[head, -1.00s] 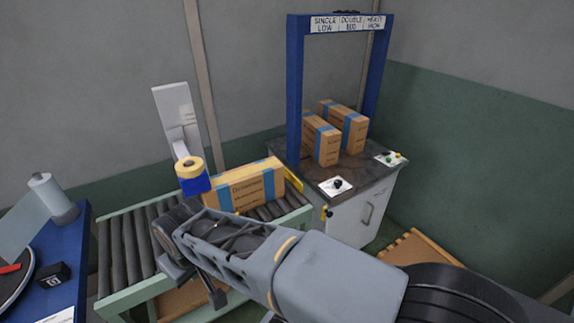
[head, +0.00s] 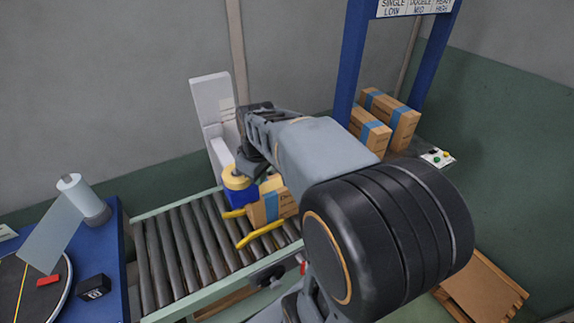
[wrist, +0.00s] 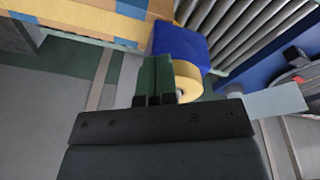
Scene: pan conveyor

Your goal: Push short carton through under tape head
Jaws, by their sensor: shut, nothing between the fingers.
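The short carton (head: 262,209), brown with blue tape, lies on the roller conveyor (head: 178,250), just right of the tape head (head: 238,190) in the head view. My arm hides much of it. The tape head is a blue block with a yellow roll on a pale upright stand (head: 213,110). In the wrist view, the carton (wrist: 70,18) crosses the top left and the blue block (wrist: 178,45) is at the top middle. My gripper (wrist: 156,82) is shut and empty, its fingertips appearing close to the tape roll (wrist: 188,82); I cannot tell whether they touch.
Yellow guide rails (head: 260,233) flank the carton. A blue frame (head: 352,65) and two more cartons (head: 390,120) stand on the right. A blue table (head: 105,285) with a white roll stands at left. The left rollers are bare.

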